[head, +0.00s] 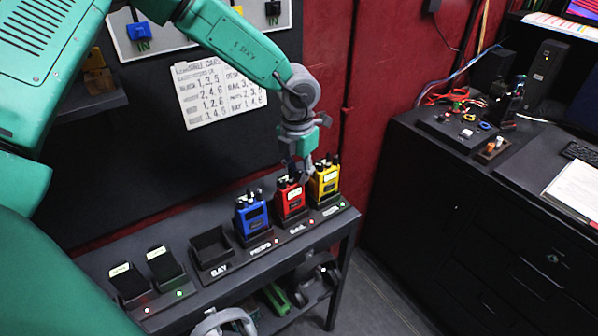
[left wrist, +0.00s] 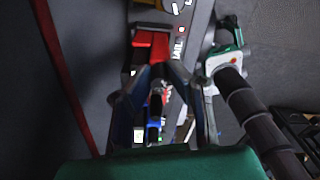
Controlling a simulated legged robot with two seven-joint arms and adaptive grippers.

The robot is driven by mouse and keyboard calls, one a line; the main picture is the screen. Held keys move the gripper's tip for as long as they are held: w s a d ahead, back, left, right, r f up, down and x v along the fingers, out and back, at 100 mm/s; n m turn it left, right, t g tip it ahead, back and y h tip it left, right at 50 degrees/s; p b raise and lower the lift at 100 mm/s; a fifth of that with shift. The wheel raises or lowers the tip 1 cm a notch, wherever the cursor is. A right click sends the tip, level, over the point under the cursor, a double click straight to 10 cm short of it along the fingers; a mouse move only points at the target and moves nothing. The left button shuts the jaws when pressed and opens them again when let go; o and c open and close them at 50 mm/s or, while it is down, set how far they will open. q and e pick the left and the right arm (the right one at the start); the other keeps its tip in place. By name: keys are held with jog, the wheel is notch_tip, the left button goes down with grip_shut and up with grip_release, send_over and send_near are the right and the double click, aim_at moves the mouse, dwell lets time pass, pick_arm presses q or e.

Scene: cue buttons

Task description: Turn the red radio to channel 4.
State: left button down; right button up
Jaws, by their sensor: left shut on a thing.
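The red radio (head: 291,203) stands upright in its charger slot on the narrow black shelf, between the blue radio (head: 252,220) and the yellow radio (head: 324,184). It also shows in the left wrist view (left wrist: 150,47). My left gripper (head: 299,173) points down over the top of the red radio. Its fingers (left wrist: 157,92) are shut on the dark knob on top of that radio. The fingers hide most of the knob, so I cannot read its channel setting. My right gripper is in neither view.
An empty holder (head: 211,247) and two dark handsets (head: 165,263) stand left of the blue radio. A paper list (head: 220,95) hangs on the wall behind. Headphones (head: 222,322) lie below. A black cabinet (head: 470,215) stands right, across a floor gap.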

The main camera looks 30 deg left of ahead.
pick_arm(q)
jog(key=c, duration=1.5)
grip_release()
jog(key=shift+c, duration=0.2)
notch_tip(320, 180, up, 12)
jog(key=shift+w+a, duration=0.15)
jog(key=shift+f, duration=0.1)
